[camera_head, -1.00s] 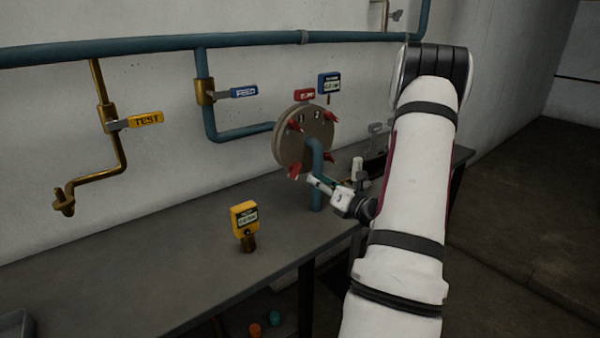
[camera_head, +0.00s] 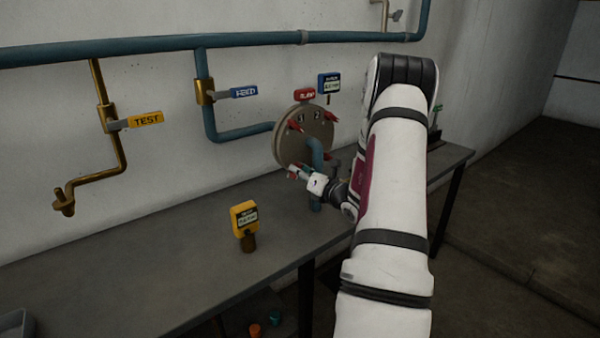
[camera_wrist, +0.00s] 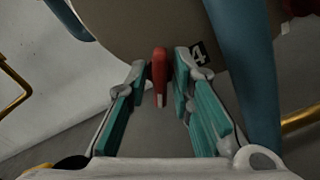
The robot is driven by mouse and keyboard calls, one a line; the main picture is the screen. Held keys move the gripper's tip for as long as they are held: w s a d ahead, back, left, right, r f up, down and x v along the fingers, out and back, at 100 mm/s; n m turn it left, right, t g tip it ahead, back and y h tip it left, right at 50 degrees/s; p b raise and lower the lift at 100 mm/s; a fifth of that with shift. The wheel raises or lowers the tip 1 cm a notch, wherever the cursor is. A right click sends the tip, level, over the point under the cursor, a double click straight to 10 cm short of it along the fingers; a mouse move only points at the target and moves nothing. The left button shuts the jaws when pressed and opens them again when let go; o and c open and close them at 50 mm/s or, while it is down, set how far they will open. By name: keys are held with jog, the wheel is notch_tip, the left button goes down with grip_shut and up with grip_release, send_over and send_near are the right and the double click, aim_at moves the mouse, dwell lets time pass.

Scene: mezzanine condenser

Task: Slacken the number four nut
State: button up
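The number four nut is a red winged nut (camera_wrist: 159,72) on the lower part of the round flange (camera_head: 291,140). In the wrist view a black label with a white 4 (camera_wrist: 199,55) sits just right of it. My gripper (camera_wrist: 162,78) has its two fingers apart, one on each side of the red nut, with gaps visible between nut and pads. In the head view my gripper (camera_head: 297,174) is at the flange's lower left edge. Other red nuts (camera_head: 296,124) show higher on the flange.
A blue pipe (camera_wrist: 245,70) runs close to the right finger. The blue FEED handle (camera_head: 243,92) and yellow TEST handle (camera_head: 146,119) are on the wall pipes. The bench's left part is mostly clear.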

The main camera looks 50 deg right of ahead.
grip_shut()
jog(key=shift+n+b, duration=0.3)
jog(key=shift+b, duration=0.05)
jog(key=n+b, duration=0.4)
jog(key=b, duration=0.3)
jog(key=n+b, duration=0.5)
jog(key=b, duration=0.2)
jog(key=n+b, duration=0.5)
jog(key=b, duration=0.2)
jog(key=shift+a+f, duration=0.2)
jog(key=shift+a, duration=0.05)
jog(key=shift+r+n+b, duration=0.1)
jog(key=shift+n+b, duration=0.4)
jog(key=shift+b, duration=0.1)
jog(key=o, duration=0.5)
grip_release()
